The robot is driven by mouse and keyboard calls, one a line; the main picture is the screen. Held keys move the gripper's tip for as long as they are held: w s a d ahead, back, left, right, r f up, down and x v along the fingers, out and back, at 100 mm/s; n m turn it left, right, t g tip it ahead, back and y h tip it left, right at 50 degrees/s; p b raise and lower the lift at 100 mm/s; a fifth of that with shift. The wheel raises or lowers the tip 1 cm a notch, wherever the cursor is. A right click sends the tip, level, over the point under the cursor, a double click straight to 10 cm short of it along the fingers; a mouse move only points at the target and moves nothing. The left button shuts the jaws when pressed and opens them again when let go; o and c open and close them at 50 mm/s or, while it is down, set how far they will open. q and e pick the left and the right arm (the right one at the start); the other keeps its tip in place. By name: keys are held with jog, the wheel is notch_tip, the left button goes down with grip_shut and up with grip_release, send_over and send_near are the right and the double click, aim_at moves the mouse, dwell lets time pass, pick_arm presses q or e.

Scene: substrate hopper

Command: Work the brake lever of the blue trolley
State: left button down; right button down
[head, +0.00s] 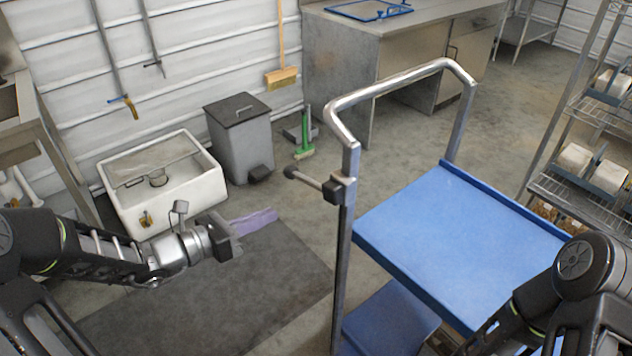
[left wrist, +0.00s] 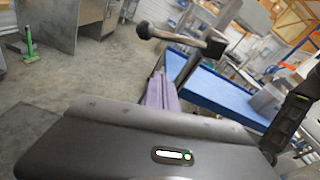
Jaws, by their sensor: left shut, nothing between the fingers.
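The blue trolley (head: 460,240) stands right of centre in the head view, with a bent metal push handle. Its brake lever (head: 308,180) is a short rod with a dark round knob, sticking out leftward from a black block on the near handle post. The left wrist view shows the lever (left wrist: 180,39) ahead of and above the fingers. My left gripper (head: 270,216) has lavender fingers, shut and empty, pointing towards the trolley. In the head picture the fingertips lie below and left of the knob, apart from it. My right arm shows at lower right, its gripper out of view.
A dark mat (head: 210,300) covers the floor below my left arm. A white sink (head: 165,185) and a grey bin (head: 240,140) stand along the wall. A wire shelf rack (head: 575,190) stands beyond the trolley at right. Floor between bin and trolley is mostly clear.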

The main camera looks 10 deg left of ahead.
aim_at(299, 176)
pick_arm(q)
jog(key=w+d+r+p, duration=0.2)
jog(key=w+d, duration=0.3)
jog(key=w, duration=0.2)
jog(key=shift+w+d+r, duration=0.15)
jog(key=shift+d, duration=0.05)
dwell(0.5)
jog(key=shift+w+a+r+m+b, duration=0.1)
jog(key=shift+a+r+m+b, duration=0.05)
jog(key=shift+r+m+b, duration=0.4)
jog(key=shift+w+a+r+m+b, duration=0.1)
jog(key=shift+r+m+b, duration=0.3)
jog(key=shift+m, duration=0.25)
jog(key=shift+r, duration=0.3)
jog(key=shift+a, duration=0.1)
